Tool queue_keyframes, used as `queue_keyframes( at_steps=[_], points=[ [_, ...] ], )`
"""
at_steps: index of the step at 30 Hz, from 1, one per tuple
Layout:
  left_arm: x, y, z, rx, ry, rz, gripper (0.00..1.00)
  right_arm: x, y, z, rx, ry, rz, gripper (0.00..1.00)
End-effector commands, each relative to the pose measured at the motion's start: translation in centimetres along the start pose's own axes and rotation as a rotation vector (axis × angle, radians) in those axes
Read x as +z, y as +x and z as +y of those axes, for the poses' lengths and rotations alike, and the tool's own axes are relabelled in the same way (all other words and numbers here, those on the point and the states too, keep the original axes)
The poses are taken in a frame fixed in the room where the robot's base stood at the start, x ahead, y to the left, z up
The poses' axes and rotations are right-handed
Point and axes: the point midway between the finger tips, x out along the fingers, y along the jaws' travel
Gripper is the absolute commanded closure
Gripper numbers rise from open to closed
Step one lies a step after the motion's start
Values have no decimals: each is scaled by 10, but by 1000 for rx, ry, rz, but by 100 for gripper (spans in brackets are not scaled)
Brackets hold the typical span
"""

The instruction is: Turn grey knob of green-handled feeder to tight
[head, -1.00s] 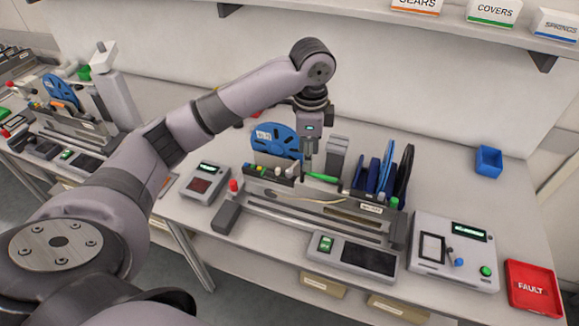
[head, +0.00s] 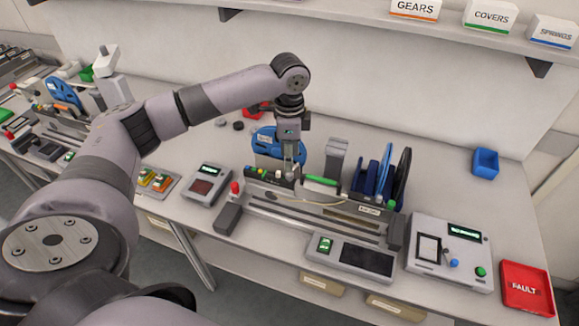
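My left gripper (head: 289,178) points down over the back of this feeder, just left of the green handle and in front of the reel. Its fingers look close together, but they are too small to tell whether they are shut or touch anything. I cannot make out the grey knob; it may be hidden behind the fingers. My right gripper is not in view.
Blue and black upright reels (head: 386,178) stand right of the handle. A grey test box (head: 450,255), a red fault tray (head: 527,287) and a blue bin (head: 485,162) are further right. A small display box (head: 208,184) is at left.

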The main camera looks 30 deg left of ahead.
Motion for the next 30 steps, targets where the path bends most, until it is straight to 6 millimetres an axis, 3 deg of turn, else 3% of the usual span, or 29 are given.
queue_keyframes(
  at_steps=[6, 12, 22, 30],
  points=[
    [0, 38, 1, 2, 1, -2, 63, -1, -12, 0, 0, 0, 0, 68],
    [0, 57, 0, 0, 0, 0, 63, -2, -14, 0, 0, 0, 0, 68],
    [0, 60, 0, -1, 1, 0, 64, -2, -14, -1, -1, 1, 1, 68],
    [0, 60, 0, -1, 1, 0, 82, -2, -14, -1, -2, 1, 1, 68]
  ],
)
